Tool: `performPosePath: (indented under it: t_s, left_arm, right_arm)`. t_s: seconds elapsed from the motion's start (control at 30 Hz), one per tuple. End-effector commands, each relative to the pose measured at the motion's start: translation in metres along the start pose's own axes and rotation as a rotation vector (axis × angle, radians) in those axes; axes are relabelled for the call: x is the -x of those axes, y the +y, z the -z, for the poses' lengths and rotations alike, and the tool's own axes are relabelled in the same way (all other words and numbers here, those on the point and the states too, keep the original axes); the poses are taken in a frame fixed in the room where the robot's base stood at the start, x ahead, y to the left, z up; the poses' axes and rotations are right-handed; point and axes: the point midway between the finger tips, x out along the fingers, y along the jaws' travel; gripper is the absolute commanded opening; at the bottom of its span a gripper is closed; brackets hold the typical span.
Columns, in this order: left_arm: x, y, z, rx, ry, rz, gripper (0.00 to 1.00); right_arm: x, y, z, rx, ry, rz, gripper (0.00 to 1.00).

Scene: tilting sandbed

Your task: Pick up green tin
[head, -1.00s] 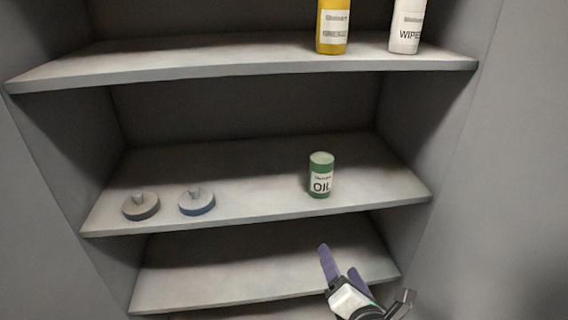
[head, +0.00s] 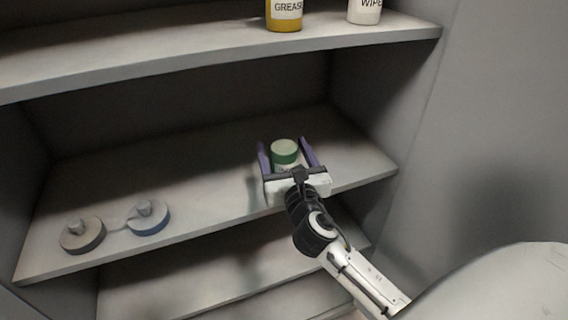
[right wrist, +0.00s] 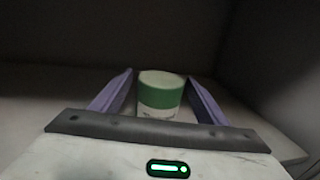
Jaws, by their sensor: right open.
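The green tin (head: 284,152) stands upright on the middle shelf, toward its right side. In the head view my right gripper's palm hides its lower part and most of its label. My right gripper (head: 285,146) is open, with one purple finger on each side of the tin. In the right wrist view the green tin (right wrist: 160,94) sits between the two fingers of the right gripper (right wrist: 160,88), with a gap visible on both sides. My left gripper is not in view.
Two round lidded objects, one grey (head: 82,235) and one blue-rimmed (head: 149,217), lie at the left of the middle shelf (head: 200,200). A yellow grease bottle (head: 284,14) and a white wipes container (head: 365,10) stand on the shelf above. The cabinet's side wall is close on the right.

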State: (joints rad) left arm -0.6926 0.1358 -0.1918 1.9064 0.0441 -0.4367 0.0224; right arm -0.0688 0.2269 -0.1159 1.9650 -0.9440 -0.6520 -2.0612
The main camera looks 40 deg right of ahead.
Motion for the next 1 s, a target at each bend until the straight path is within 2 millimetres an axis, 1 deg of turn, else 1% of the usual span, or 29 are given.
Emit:
performPosePath:
  t_s: [0.03, 0.1, 0.2, 0.43, 0.47, 0.6, 0.77, 1.0]
  left_arm:
    - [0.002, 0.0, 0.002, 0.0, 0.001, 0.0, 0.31]
    - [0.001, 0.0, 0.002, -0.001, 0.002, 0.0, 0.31]
    - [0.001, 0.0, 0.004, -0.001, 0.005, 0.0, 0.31]
    - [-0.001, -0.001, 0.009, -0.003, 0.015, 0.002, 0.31]
    - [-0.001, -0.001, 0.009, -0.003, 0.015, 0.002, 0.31]
    - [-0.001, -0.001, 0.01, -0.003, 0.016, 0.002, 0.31]
    - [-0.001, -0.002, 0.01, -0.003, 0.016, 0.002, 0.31]
    - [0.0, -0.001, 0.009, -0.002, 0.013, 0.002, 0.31]
  right_arm:
    - [-0.009, 0.0, -0.003, -0.002, -0.001, 0.001, 0.68]
    - [-0.017, 0.0, -0.001, -0.001, 0.001, 0.001, 0.68]
    - [-0.024, 0.0, -0.001, 0.0, 0.001, 0.0, 0.68]
    - [-0.025, 0.0, 0.0, -0.001, 0.002, -0.001, 0.68]
    - [-0.025, 0.0, 0.0, -0.001, 0.002, -0.001, 0.65]
    - [-0.025, 0.0, 0.0, -0.001, 0.002, -0.001, 0.41]
    - [-0.025, 0.0, 0.0, -0.001, 0.002, -0.001, 0.14]
    - [-0.025, 0.001, -0.004, -0.001, -0.002, -0.001, 0.13]
